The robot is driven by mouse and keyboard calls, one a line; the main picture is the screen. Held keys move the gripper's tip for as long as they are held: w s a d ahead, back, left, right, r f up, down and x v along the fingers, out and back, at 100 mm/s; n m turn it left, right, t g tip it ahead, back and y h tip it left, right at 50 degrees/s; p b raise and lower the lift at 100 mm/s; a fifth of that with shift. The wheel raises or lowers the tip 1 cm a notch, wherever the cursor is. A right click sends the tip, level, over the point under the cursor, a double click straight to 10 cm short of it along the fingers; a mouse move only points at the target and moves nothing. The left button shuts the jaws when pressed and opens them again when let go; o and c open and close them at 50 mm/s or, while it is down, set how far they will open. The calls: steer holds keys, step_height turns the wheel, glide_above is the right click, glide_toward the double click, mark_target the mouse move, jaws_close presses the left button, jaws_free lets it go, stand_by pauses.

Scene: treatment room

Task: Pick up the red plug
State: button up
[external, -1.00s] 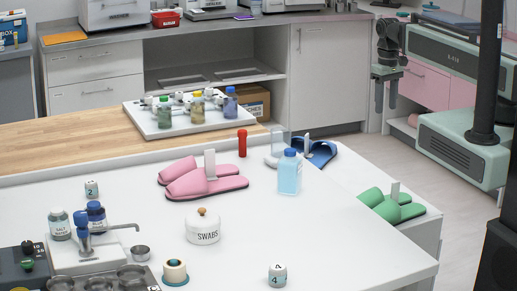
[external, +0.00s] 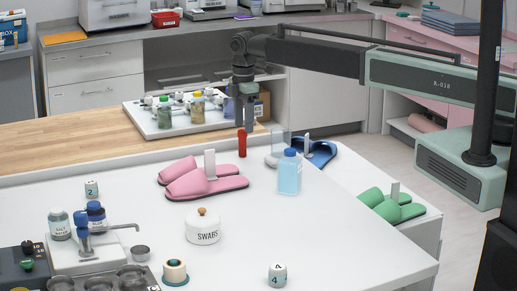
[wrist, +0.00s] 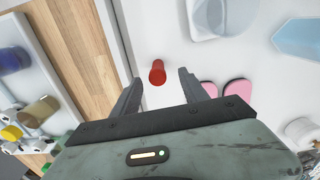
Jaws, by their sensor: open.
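The red plug (external: 242,143) stands upright on the white table near its back edge, behind the pink slippers. In the wrist view the red plug (wrist: 157,73) lies ahead of my fingertips, between their lines. My gripper (external: 245,122) points down just above the plug in the external view, and its fingers partly overlap the plug's top there. In the wrist view my gripper (wrist: 158,82) is open with nothing between its fingers. I cannot tell the exact height gap.
Pink slippers (external: 207,183) lie in front of the plug. A blue bottle (external: 289,173), a clear beaker (external: 279,143) and blue slippers (external: 318,152) stand to its right. A white tray with bottles (external: 161,128) is at left. A swabs jar (external: 203,229) is nearer.

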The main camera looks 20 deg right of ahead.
mark_target(243, 156)
steer(key=f+b, duration=0.7)
steer(key=f, duration=0.1)
steer(key=shift+w+a+b, duration=0.1)
steer(key=shift+w+b, duration=0.15)
steer(key=shift+b, duration=0.15)
steer(key=shift+r, duration=0.15)
jaws_close()
